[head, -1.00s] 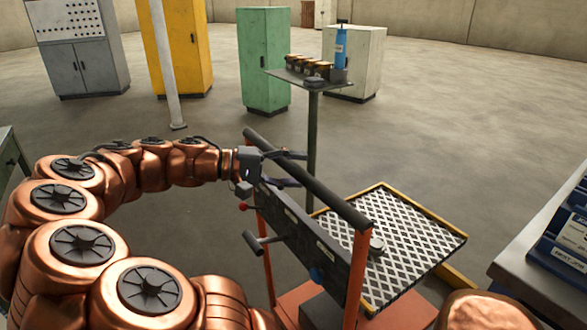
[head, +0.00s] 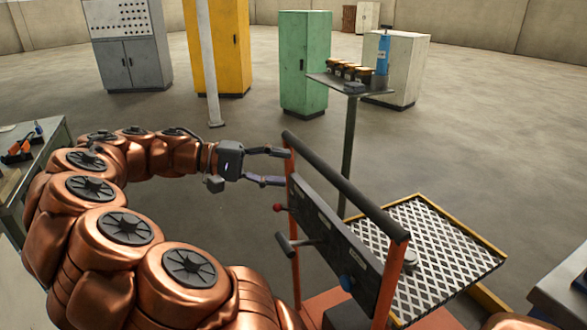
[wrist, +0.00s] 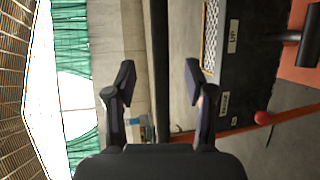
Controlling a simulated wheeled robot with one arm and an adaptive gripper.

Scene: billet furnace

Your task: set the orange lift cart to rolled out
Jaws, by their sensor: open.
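The orange lift cart (head: 391,283) stands at the lower right of the head view. It has an orange frame, a black push handle bar (head: 345,187) and a platform with a diamond grid and yellow rim (head: 462,226). Its dark panel carries a red-knobbed lever (head: 281,207), a black handle (head: 292,244) and labels. My gripper (head: 277,167) is open and empty, at the left end of the handle bar. In the wrist view the black bar (wrist: 155,60) runs between the open fingers (wrist: 158,82), and the panel (wrist: 250,70) lies to the right. Whether the fingers touch the bar I cannot tell.
A pole-mounted tray (head: 350,88) with several small items and a blue bottle stands behind the cart. Grey, yellow, green and white cabinets stand at the back. A workbench (head: 40,165) is at left and a table corner (head: 560,290) at lower right. The middle floor is clear.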

